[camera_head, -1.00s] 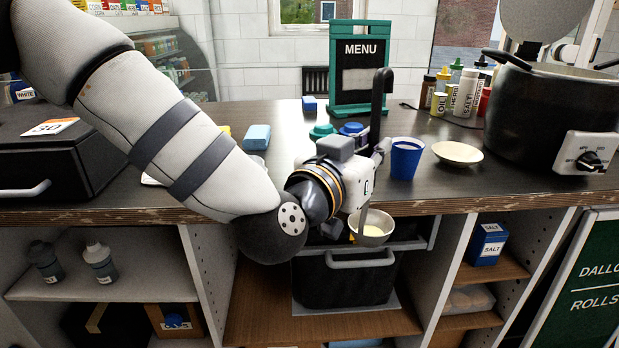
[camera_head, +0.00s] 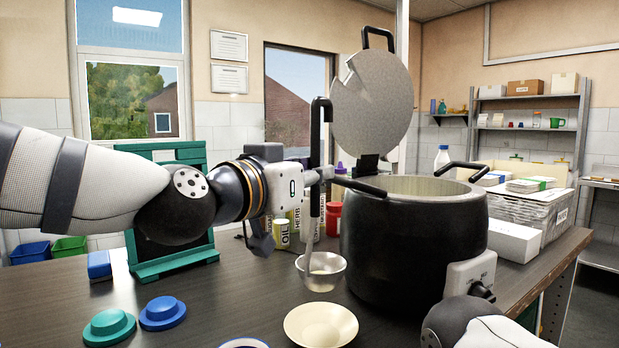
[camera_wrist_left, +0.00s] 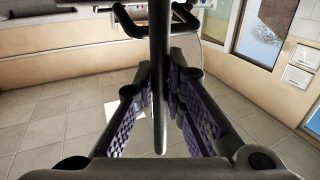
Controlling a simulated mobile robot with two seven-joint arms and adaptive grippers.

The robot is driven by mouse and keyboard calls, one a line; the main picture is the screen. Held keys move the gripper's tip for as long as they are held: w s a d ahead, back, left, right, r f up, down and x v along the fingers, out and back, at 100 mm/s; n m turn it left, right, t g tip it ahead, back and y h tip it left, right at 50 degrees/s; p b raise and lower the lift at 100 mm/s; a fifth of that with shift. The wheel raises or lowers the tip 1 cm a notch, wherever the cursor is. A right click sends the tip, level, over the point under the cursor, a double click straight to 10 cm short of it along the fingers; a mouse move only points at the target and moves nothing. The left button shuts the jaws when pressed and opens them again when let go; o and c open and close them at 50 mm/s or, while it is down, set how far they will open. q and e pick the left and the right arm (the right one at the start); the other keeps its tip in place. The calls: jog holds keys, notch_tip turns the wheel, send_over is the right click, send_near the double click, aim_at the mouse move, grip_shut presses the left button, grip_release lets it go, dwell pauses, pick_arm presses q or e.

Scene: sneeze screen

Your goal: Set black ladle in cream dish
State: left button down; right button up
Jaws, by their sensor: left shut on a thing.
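The black ladle has a hooked black handle (camera_head: 315,130) and a metallic bowl (camera_head: 321,272) at its lower end. My left gripper (camera_head: 322,178) is shut on the handle, and the ladle hangs upright in it. In the left wrist view the handle (camera_wrist_left: 159,40) runs between the finger pads. The cream dish (camera_head: 320,326) is at the bottom middle of the head view, on the dark counter. The ladle bowl appears just behind the dish, apart from it; its height above the counter is hard to tell. My right gripper is not in view.
A large black pot (camera_head: 413,245) with its lid raised stands close right of the ladle. Bottles (camera_head: 282,233) stand behind it. A green menu stand (camera_head: 172,220), green lid (camera_head: 109,327) and blue lid (camera_head: 162,312) are at left. Counter space (camera_head: 235,295) between is bare.

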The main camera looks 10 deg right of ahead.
aim_at(313, 236)
pick_arm(q)
jog(key=shift+r, duration=0.1)
jog(key=shift+s+f+b, duration=0.25)
jog(key=shift+f+b, duration=0.05)
jog(key=shift+f, duration=1.7)
jog(key=shift+s+f+b, duration=0.2)
jog(key=shift+f+b, duration=0.05)
jog(key=shift+f, duration=1.75)
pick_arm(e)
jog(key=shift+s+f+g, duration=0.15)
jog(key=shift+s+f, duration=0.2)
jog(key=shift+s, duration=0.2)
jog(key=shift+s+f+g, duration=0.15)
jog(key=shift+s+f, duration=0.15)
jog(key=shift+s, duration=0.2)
pick_arm(q)
jog(key=shift+f, duration=0.6)
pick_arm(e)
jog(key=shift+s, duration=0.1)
pick_arm(q)
jog(key=c, duration=1.6)
grip_release()
jog(key=shift+o, duration=0.2)
jog(key=shift+a, duration=0.15)
